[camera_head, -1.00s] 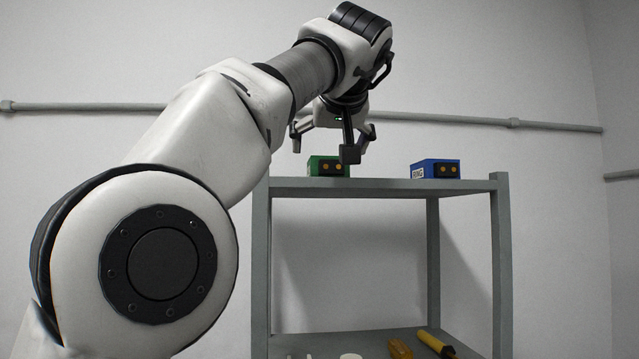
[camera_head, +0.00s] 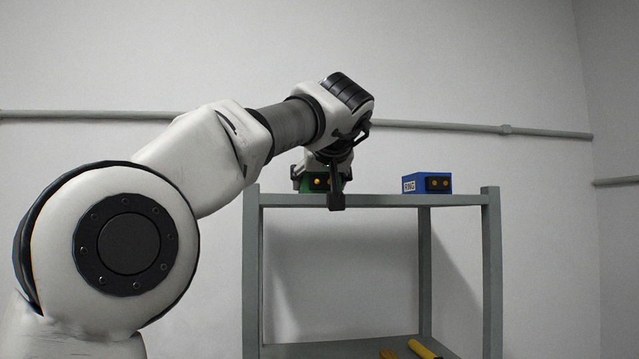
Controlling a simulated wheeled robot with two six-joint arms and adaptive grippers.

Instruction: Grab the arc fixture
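A green block (camera_head: 306,186) with a dark face and yellow-orange dots sits on the left of the grey shelf's top board. No label shows on it, so I cannot read whether it is the arc fixture. A blue block (camera_head: 415,184) labelled "RING" sits further right on the same board. My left gripper (camera_head: 318,188) is down at the green block, pointing downward. One dark finger hangs in front of the block's right part, reaching past the board's front edge. The other is partly hidden at the block's left. Whether the fingers press on it is unclear. My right gripper is not in view.
The grey shelf (camera_head: 370,200) has posts at its corners and a lower board (camera_head: 320,350), where a yellow object (camera_head: 424,349) lies, cut off by the picture's edge. Free room lies between the two blocks. A pipe (camera_head: 450,127) runs along the wall behind.

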